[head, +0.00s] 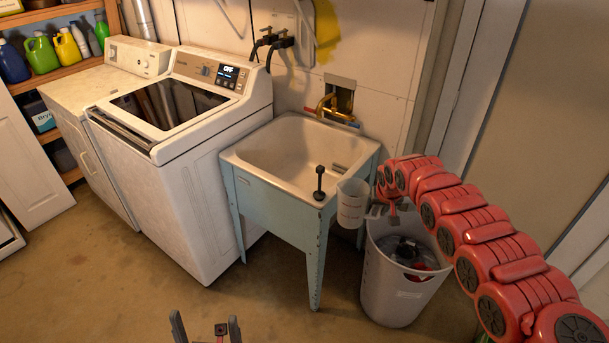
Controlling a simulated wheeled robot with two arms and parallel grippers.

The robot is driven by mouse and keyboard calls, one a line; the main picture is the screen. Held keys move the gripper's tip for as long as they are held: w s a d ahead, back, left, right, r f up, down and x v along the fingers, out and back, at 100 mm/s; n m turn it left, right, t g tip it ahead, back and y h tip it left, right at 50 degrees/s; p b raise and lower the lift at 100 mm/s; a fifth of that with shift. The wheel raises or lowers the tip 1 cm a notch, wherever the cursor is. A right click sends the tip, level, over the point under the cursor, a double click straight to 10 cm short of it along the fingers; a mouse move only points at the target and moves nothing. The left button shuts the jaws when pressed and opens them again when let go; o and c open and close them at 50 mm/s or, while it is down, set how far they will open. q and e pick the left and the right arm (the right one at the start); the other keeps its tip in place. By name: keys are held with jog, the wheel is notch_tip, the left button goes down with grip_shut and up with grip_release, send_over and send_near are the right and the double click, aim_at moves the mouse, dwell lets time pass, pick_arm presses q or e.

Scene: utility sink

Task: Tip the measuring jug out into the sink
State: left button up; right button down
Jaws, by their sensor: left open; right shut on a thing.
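The measuring jug (352,203) is a pale translucent cup with faint markings, at the front right corner of the sink. It looks roughly upright; its contents cannot be made out. My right gripper (376,211) is shut on the jug's right side, where its handle would be, and the red arm partly hides this area. The utility sink (245,163) is a white basin on a pale blue stand, to the left of and behind the jug. My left gripper (206,329) is open and empty, low at the bottom edge, well in front of the sink.
A dark knobbed object (319,184) stands at the sink's front rim, close to the jug. A grey bin (396,290) with clutter stands below my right gripper. A washing machine (190,150) stands left of the sink. A brass faucet (328,104) is behind the basin.

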jog(key=shift+w+a+r, duration=0.15)
jog(key=shift+w+a, duration=0.05)
jog(key=shift+a, duration=0.3)
jog(key=w+a+r+n+y, duration=0.1)
jog(key=a+r+n, duration=0.1)
jog(key=a+r, duration=0.3)
jog(key=w+a+r+n+y, duration=0.1)
jog(key=a+r, duration=0.5)
jog(key=a, duration=0.7)
jog(key=shift+w+a+n, duration=0.4)
jog(key=shift+w+n, duration=0.15)
jog(key=shift+n, duration=0.65)
jog(key=shift+s+r, duration=0.1)
jog(key=shift+r, duration=0.05)
